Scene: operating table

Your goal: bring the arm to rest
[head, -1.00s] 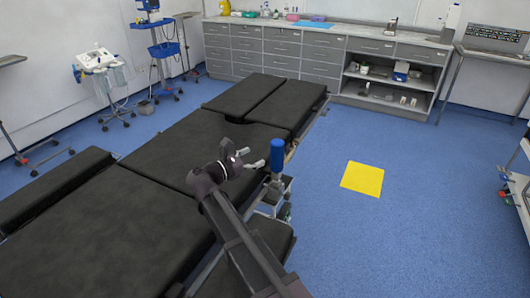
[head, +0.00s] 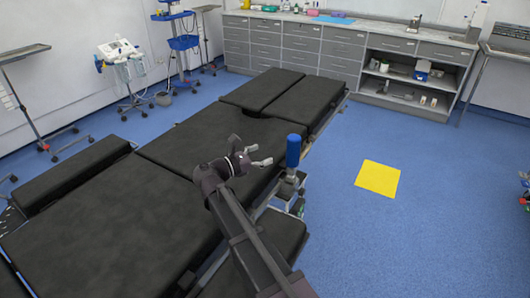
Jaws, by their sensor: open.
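My gripper (head: 262,156) is open and empty in the head view. It is over the right edge of the black operating table (head: 95,225), with its fingers pointing right. My arm reaches up to it from the bottom of the view. A blue upright handle (head: 293,151) stands just right of the fingertips, on a metal fitting at the table's side. A gap shows between the fingers and the handle.
A yellow square (head: 378,178) lies on the open blue floor at right. Grey cabinets (head: 290,45) line the back wall. Wheeled medical stands (head: 125,65) are at the back left. A small side pad (head: 70,175) flanks the table at left.

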